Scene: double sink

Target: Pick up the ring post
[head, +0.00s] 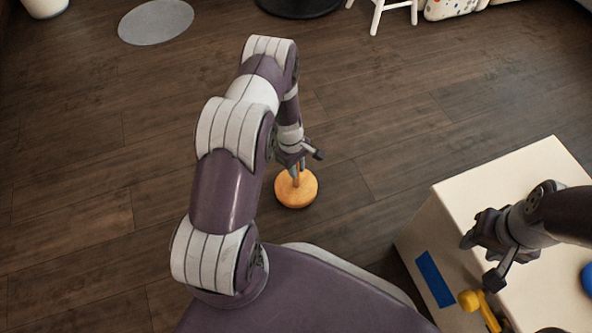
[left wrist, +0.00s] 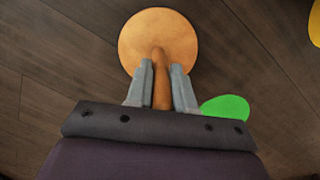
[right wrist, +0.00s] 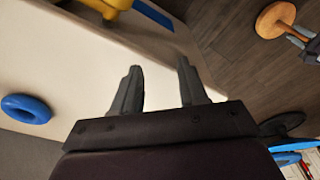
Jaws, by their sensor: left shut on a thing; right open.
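The ring post (head: 296,189) is a round orange-brown wooden base with a thin upright post. In the left wrist view its base (left wrist: 158,42) lies beyond my fingertips, and the post runs back between them. My left gripper (head: 293,165) is shut on the post, above the base. It also shows in the left wrist view (left wrist: 161,85), with one finger on each side of the post. I cannot tell whether the base touches the floor. My right gripper (right wrist: 157,90) is open and empty above the white box; in the head view it (head: 480,262) is at the right.
A white box (head: 520,180) with a blue patch stands at the right. A yellow thing (head: 482,308) is at its near edge, and a blue ring (right wrist: 27,109) lies on its top. A green thing (left wrist: 225,107) shows beside my left gripper. The wooden floor (head: 110,190) is mostly clear.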

